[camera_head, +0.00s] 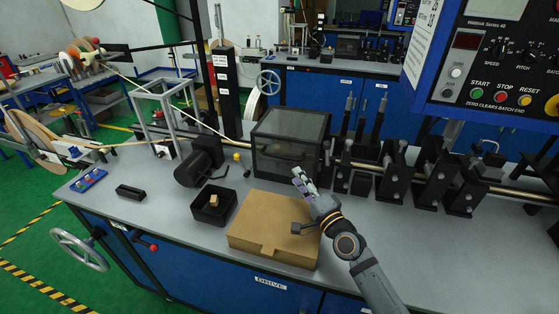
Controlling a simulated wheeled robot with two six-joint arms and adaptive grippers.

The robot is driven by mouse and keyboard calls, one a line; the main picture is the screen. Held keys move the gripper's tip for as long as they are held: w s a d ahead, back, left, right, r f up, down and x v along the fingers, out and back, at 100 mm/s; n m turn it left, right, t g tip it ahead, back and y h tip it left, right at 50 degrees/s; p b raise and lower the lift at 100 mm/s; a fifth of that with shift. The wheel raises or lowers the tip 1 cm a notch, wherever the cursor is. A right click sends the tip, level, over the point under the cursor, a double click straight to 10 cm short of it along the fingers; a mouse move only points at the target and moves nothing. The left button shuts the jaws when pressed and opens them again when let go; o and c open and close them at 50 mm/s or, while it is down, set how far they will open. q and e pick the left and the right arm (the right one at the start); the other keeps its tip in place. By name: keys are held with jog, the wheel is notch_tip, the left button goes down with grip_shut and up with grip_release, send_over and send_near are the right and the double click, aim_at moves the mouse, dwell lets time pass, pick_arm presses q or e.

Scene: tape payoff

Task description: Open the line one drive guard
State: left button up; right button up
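A dark, see-through box-shaped guard (290,140) with a black frame stands on the grey bench, right of a black motor (198,162). It looks like the drive guard and appears closed; I see no name on it. My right gripper (301,176) is just in front of the guard's lower right part, above the brown box. Its fingers are small in view, so I cannot tell whether they are open or shut, or whether they touch the guard. My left gripper is not in view.
A brown cardboard box (262,224) lies on the bench under my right gripper. A black bin (226,208) with a small tan block is left of it. Black roller stands (395,178) are at right. A control panel (490,62) hangs at upper right.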

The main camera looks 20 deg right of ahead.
aim_at(283, 158)
jog(key=x, duration=0.9)
jog(key=shift+w+a+r, duration=0.1)
jog(key=shift+w+a, duration=0.05)
jog(key=shift+w, duration=0.45)
jog(key=shift+r, duration=0.1)
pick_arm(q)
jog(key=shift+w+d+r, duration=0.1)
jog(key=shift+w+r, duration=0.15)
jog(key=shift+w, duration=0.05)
pick_arm(e)
grip_shut()
